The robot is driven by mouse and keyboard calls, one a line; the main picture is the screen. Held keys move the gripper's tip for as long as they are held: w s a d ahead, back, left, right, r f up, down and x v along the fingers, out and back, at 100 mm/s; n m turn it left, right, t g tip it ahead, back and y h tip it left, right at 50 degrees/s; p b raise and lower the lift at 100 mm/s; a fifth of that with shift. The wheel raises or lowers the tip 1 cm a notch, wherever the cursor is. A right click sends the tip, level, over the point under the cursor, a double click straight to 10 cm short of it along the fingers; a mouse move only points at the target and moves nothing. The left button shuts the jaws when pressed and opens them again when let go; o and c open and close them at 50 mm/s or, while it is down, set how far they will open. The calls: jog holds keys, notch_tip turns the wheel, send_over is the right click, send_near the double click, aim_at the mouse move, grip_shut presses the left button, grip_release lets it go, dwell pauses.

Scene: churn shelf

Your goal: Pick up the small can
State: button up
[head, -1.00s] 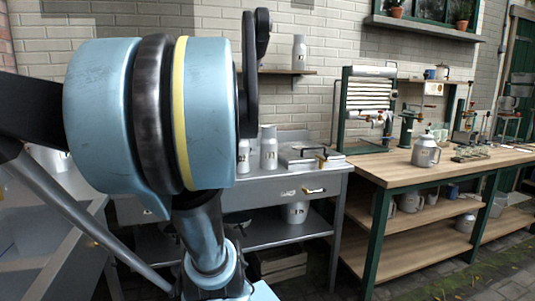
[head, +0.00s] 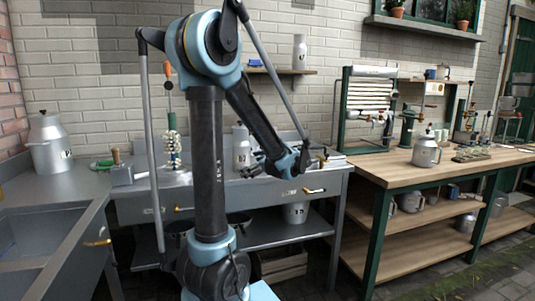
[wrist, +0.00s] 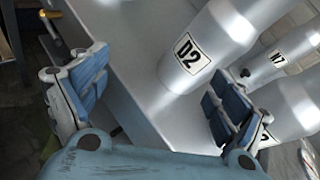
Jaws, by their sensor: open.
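My gripper (wrist: 150,80) is open, with its blue padded fingers apart at left and right in the wrist view. A silver can labelled D2 (wrist: 205,50) stands on the grey counter just beyond the fingers, nearer the right finger. Nothing is held. Another labelled can (wrist: 295,45) and a further can (wrist: 285,100) stand behind and to the right, partly cut off. In the head view my gripper (head: 280,166) hangs over the counter's front part, beside a silver can (head: 241,147) partly hidden by my arm. I cannot tell which can is the small one.
The grey counter (head: 190,200) has a drawer with a brass handle (head: 314,190). A large churn (head: 50,143) stands at the left. Another can (head: 299,52) is on the wall shelf, and one (head: 296,212) is on the lower shelf. A wooden bench (head: 390,170) is at right.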

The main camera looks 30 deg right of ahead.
jog(key=s+d+r+m+t+h, duration=0.1)
jog(key=s+d+m+t+h, duration=0.2)
jog(key=d, duration=0.5)
jog(key=s+d+r+m+t, duration=0.1)
jog(key=s+d+m, duration=0.35)
jog(key=d, duration=0.35)
jog(key=shift+n, duration=0.35)
jog(key=w, duration=0.7)
jog(key=w+a, duration=0.1)
jog(key=w, duration=0.3)
jog(key=shift+w+r, duration=0.1)
jog(key=shift+w, duration=0.2)
jog(key=shift+w+r, duration=0.1)
jog(key=shift+w, duration=2.6)
jog(key=c, duration=1.3)
